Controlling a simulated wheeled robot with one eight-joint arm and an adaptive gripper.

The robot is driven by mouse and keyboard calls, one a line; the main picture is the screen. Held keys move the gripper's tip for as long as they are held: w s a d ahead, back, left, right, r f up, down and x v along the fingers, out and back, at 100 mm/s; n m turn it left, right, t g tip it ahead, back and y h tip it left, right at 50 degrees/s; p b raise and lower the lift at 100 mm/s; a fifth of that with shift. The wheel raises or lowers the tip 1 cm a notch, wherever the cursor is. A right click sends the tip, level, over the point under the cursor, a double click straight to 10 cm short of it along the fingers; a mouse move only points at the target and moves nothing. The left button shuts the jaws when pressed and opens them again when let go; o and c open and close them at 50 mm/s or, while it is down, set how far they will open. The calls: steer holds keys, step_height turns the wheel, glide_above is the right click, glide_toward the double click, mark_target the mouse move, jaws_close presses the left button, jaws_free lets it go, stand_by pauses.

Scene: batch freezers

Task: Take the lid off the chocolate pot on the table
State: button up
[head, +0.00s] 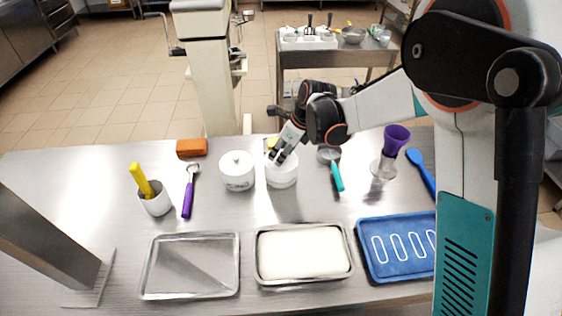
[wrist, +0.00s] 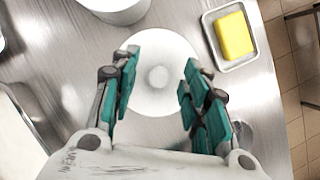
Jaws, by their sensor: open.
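Two white round pots stand side by side on the steel table (head: 215,215). The left pot (head: 237,171) has a lid with a small knob and dark lettering on its side. The right pot (head: 282,178) is under my gripper (head: 282,155), and its lettering cannot be read, so I cannot tell which pot holds chocolate. In the wrist view a white lid (wrist: 155,103) with a round knob (wrist: 158,77) lies between my gripper's (wrist: 161,65) two teal-padded fingers. The fingers are apart, one on each side of the knob, with nothing gripped.
A yellow sponge (wrist: 235,35) lies in a small tray beside the pot. A teal-handled scoop (head: 337,177), a purple-handled scoop (head: 188,195) and an orange block (head: 192,147) lie nearby. An empty tray (head: 190,265) and a white-filled tray (head: 302,253) are at the front.

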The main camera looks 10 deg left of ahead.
steer(key=shift+a+f, duration=0.1)
steer(key=shift+f, duration=0.15)
steer(key=shift+c, duration=0.2)
steer(key=c, duration=0.8)
steer(key=shift+r, duration=0.15)
